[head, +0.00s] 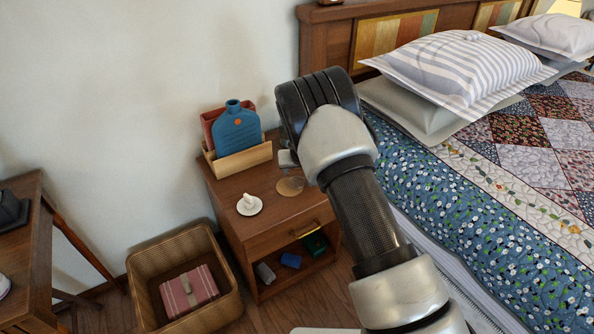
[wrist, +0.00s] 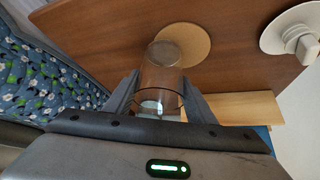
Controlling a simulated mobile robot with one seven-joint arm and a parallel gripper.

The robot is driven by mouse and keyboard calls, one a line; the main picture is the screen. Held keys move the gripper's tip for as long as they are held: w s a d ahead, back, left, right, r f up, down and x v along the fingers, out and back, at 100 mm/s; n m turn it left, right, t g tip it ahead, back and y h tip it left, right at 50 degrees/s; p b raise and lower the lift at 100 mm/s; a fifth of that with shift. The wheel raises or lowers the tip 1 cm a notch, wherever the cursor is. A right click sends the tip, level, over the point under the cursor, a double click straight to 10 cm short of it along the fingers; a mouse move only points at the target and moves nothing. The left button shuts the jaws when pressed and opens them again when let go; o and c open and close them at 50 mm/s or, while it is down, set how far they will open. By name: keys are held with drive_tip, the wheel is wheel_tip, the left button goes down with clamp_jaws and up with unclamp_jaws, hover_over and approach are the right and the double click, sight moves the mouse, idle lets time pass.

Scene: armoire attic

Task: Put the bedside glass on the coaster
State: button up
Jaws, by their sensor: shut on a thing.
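The clear glass (wrist: 160,76) is between the two fingers of my gripper (wrist: 160,88), which is shut on it. The round cork-coloured coaster (wrist: 192,42) lies on the brown nightstand, and the far end of the glass overlaps its edge in the wrist view. I cannot tell whether the glass touches the coaster. In the head view the coaster (head: 287,188) shows on the nightstand top, just below my gripper (head: 288,160). The glass is faint there and my arm hides part of that area.
The nightstand (head: 232,192) also holds a white dish with a small white object (head: 249,206) and a wooden holder (head: 238,161) with a blue bottle-shaped item (head: 237,131). A wicker basket (head: 146,282) stands left. The bed (head: 440,190) is close on the right.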

drive_tip(key=shift+f, duration=0.15)
drive_tip(key=o, duration=1.2)
